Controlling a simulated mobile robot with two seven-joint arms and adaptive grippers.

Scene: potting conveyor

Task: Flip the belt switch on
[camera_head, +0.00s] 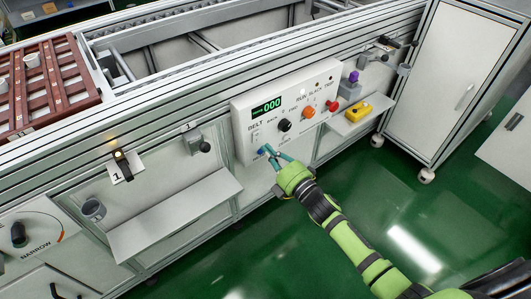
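A white control panel (291,109) is mounted on the side of the conveyor, with a green display (267,107) reading 000. The label BELT stands below the display, and the belt switch (262,151) seems to be the small blue part beneath it, partly hidden by my fingers. My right gripper (268,156) is at the lower left of the panel, its teal fingers at or close to the switch. The fingertips look slightly apart, but whether they touch the switch I cannot tell. My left gripper is not in view.
The panel also has a black knob (284,125), an orange knob (309,112) and a red button (332,106). A yellow device (357,109) lies on a shelf to the right. An empty shelf (175,215) juts out at left. A white cabinet (446,90) stands right.

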